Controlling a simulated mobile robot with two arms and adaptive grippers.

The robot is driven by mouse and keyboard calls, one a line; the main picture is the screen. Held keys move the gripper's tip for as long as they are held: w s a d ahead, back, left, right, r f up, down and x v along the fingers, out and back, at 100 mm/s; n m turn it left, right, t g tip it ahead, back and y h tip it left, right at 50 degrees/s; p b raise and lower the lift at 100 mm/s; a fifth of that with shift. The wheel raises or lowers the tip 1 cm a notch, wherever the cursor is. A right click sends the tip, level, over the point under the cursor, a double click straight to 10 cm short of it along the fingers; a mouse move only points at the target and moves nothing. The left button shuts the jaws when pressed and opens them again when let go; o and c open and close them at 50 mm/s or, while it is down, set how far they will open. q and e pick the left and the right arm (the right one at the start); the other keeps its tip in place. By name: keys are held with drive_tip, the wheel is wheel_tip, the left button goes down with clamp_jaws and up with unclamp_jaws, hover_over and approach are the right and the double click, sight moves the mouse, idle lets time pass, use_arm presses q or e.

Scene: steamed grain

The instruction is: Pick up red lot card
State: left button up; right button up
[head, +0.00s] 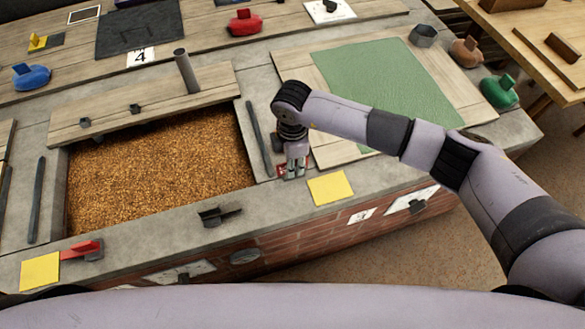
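A small red card (281,170) lies on the grey stone ledge to the right of the grain bin, mostly hidden by my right gripper. My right gripper (293,172) points down right over it, with its fingertips at the card. The view is too small to tell whether the fingers are closed on the card or only around it. My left gripper is not in view.
A yellow card (330,187) lies just right of the gripper, and a dark rod (259,138) lies just left. The grain bin (160,165) is at left, with a wooden lid (150,103) behind it. A green mat (385,85) lies at right. A red-handled piece (83,249) sits front left.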

drive_tip(key=shift+c, duration=0.4)
clamp_jaws()
drive_tip(key=shift+r, duration=0.1)
